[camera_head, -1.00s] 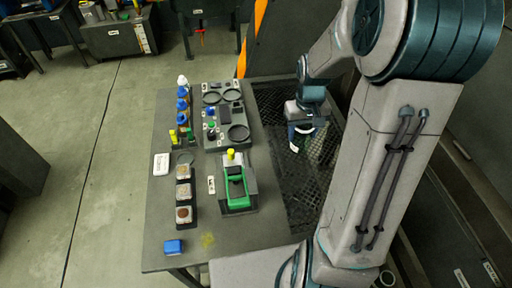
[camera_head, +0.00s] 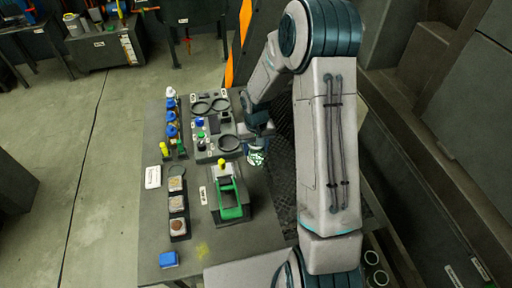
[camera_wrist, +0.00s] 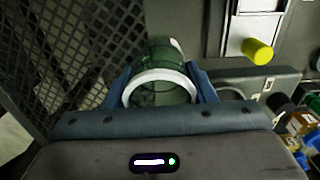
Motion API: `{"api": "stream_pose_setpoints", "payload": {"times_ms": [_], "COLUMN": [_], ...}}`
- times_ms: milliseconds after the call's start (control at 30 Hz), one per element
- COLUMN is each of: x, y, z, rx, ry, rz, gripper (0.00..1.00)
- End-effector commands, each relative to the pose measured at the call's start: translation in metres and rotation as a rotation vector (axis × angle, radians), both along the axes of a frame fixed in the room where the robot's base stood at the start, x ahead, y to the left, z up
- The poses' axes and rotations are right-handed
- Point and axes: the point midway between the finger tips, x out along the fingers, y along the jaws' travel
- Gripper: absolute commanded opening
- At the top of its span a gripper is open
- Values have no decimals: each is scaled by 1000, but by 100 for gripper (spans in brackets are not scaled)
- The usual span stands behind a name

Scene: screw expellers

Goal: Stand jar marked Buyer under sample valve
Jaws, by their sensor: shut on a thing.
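My gripper (camera_head: 257,146) is shut on a jar (camera_head: 257,157), which shows at the right edge of the workbench beside the grey tray. In the wrist view, the jar (camera_wrist: 160,92) is greenish glass with a white rim, held between two blue fingers. A small pale patch shows on its far side, but I cannot read any marking. I cannot pick out the sample valve for sure. A yellow knob (camera_wrist: 257,52) on a pale panel shows to the right of the jar in the wrist view.
The grey tray (camera_head: 212,140) holds round rings and small bottles. A green-handled device (camera_head: 231,199) stands nearer on the bench. Black mesh (camera_wrist: 85,50) is left of the jar.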

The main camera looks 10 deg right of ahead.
Motion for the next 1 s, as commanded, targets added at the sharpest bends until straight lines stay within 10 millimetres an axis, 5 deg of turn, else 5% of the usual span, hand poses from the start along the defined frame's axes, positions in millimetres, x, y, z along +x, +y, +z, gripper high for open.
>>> {"api": "stream_pose_setpoints", "payload": {"times_ms": [467, 500, 567, 1000], "x": [0, 0, 0, 0], "y": [0, 0, 0, -1], "z": [-13, -11, -11, 0], "rx": [0, 0, 0, -1], "ry": [0, 0, 0, -3], "rz": [0, 0, 0, 0], "gripper": [26, 58, 72, 72]}}
